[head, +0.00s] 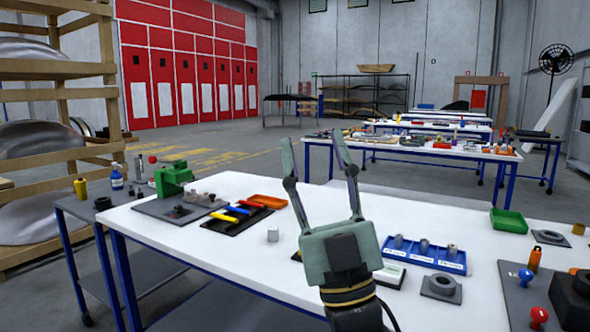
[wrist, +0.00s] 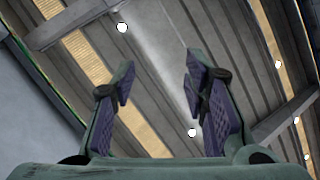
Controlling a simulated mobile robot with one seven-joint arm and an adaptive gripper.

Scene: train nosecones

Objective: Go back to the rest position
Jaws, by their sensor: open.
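My gripper (head: 316,155) stands upright above the white table (head: 160,225) in the head view, its two fingers spread and pointing up. Nothing is between the fingers. In the wrist view my gripper (wrist: 158,85) is also open and empty, with only the ceiling beams and lamps behind it. My gripper and wrist hide part of the table's middle.
Wooden shelving (head: 60,70) stands left.

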